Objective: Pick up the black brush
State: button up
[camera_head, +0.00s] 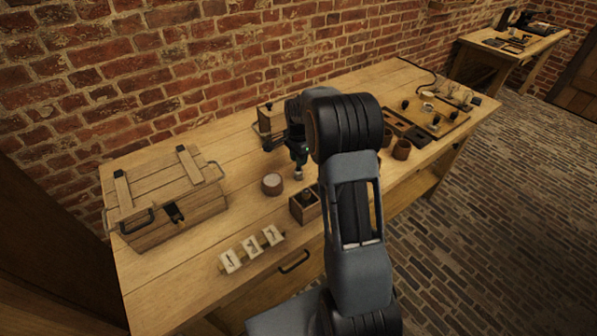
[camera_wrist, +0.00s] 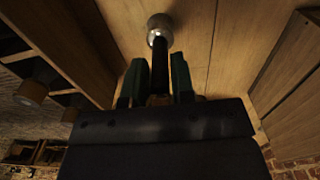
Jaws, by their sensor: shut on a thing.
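My gripper (camera_wrist: 158,68) is shut on a slim dark rod, which looks like the black brush (camera_wrist: 159,56). In the head view my gripper (camera_head: 299,160) points down over the workbench, left of my arm. The brush's pale end (camera_head: 298,173) shows just below the fingertips there. I cannot tell whether that end touches the bench or anything under it. The part between the fingers is partly hidden.
A small open wooden box (camera_head: 297,214) stands just below my gripper in the head view. A round, pale-topped jar (camera_head: 272,185) is to its left. Brown cups (camera_head: 401,150) are at right.

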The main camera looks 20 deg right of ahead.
grip_shut()
jog(key=shift+r, duration=0.1)
jog(key=shift+r, duration=0.45)
notch_tip(320, 180, up, 2)
jog(key=shift+r, duration=0.2)
jog(key=s+a+r+b, duration=0.1)
jog(key=s+a+r, duration=0.3)
jog(key=s+r, duration=0.5)
jog(key=shift+s+a+r+b, duration=0.2)
jog(key=shift+s+r+b, duration=0.15)
jog(key=shift+s, duration=1.8)
